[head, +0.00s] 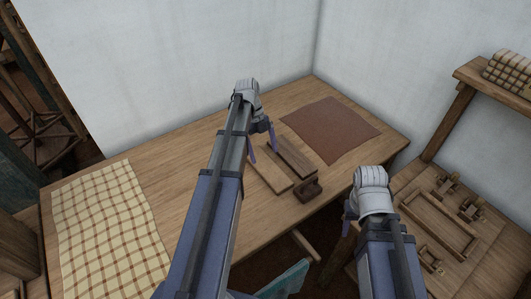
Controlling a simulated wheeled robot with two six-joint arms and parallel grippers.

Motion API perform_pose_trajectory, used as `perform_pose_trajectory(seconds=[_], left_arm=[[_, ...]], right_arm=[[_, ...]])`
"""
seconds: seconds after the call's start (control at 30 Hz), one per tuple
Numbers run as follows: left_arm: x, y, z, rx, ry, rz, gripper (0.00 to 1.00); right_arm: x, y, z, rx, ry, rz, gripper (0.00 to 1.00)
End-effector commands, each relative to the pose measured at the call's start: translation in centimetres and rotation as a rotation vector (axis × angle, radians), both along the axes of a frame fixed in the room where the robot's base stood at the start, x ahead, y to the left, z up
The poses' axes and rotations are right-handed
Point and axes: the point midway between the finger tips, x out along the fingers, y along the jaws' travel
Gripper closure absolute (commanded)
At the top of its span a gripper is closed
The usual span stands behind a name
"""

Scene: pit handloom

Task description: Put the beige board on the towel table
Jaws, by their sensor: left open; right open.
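A beige board (269,174) lies flat on the wooden table (190,150), near its middle. My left gripper (262,142) is open, with its purple fingers pointing down near the far end of the board; I cannot tell whether they touch it. My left arm hides the area left of the board. A checked cloth (108,228), like a towel, covers the left part of the table. My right gripper (349,214) is open and empty, off the table's front edge to the right of the board; its fingers are partly hidden.
A darker brown board (292,156) and a small dark block (307,191) lie right beside the beige board. A reddish-brown mat (330,128) lies at the far right. A side table (405,190) holds a wooden frame (438,222). Folded checked cloth (508,72) sits on a shelf (470,75).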

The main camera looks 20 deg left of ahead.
Motion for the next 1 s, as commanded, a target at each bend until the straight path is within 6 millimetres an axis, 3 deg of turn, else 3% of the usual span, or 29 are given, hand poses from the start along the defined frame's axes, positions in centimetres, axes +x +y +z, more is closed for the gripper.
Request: perform_pose_trajectory(seconds=[0.03,0.3,0.73,0.87,1.0], left_arm=[[0.3,0.4,1.6,0.0,0.0,0.001,0.0],[1.1,1.7,5.4,0.001,0.001,0.001,0.0],[1.3,2.2,6.1,0.001,0.002,0.001,0.0],[0.7,0.4,6.0,0.033,0.027,0.057,0.0],[-1.1,-4.3,5.6,0.143,0.093,0.251,0.0]], right_arm=[[0.0,0.0,1.6,0.0,0.0,0.0,0.5],[0.0,0.0,5.4,0.0,0.0,0.0,0.5],[0.0,0.0,6.1,0.0,0.0,0.0,0.5],[0.0,0.0,6.1,0.0,0.0,0.0,0.5],[0.0,0.0,6.1,0.0,0.0,0.0,0.5]])
